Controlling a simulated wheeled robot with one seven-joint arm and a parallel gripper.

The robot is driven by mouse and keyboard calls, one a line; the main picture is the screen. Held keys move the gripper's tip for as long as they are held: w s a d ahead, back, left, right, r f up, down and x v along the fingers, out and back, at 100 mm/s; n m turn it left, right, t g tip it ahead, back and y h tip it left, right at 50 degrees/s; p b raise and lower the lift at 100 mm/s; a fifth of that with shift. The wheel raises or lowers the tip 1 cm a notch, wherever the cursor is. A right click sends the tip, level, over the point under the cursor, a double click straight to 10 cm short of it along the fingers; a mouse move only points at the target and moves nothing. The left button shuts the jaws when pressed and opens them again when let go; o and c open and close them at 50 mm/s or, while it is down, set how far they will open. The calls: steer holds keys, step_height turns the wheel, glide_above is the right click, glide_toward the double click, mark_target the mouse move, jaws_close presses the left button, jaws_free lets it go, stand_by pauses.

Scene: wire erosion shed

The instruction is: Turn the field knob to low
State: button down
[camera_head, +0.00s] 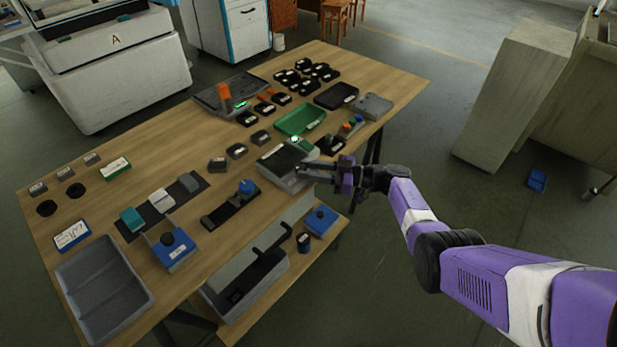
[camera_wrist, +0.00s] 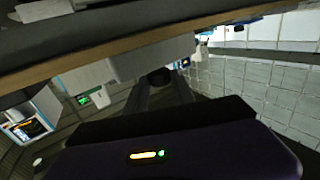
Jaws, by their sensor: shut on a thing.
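A grey box with a dark top and a small green light (camera_head: 272,163) stands near the table's right edge. My gripper (camera_head: 302,173) is at the front face of this box, with the arm reaching in from the right. In the wrist view, a dark round knob (camera_wrist: 160,75) sits on the front of a pale box (camera_wrist: 155,54), between my two fingers. My gripper is shut on this knob, which I take as the field knob. The fingers hide the knob in the head view. Its marks and pointer setting cannot be read.
Close by on the table (camera_head: 130,240) are a green tray (camera_head: 300,120), a panel with coloured buttons (camera_head: 350,127) and a blue-knobbed slide (camera_head: 232,205). A lower shelf holds a blue box (camera_head: 321,220).

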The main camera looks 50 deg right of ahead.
steer(key=shift+n+y+b, duration=0.3)
steer(key=shift+y, duration=0.1)
steer(key=c, duration=1.1)
jaws_free()
steer(key=shift+o, duration=0.2)
steer(key=shift+d, duration=0.1)
steer(key=v, duration=0.7)
steer(key=shift+s+d, duration=0.2)
steer(key=shift+s, duration=0.05)
steer(key=shift+r, duration=0.1)
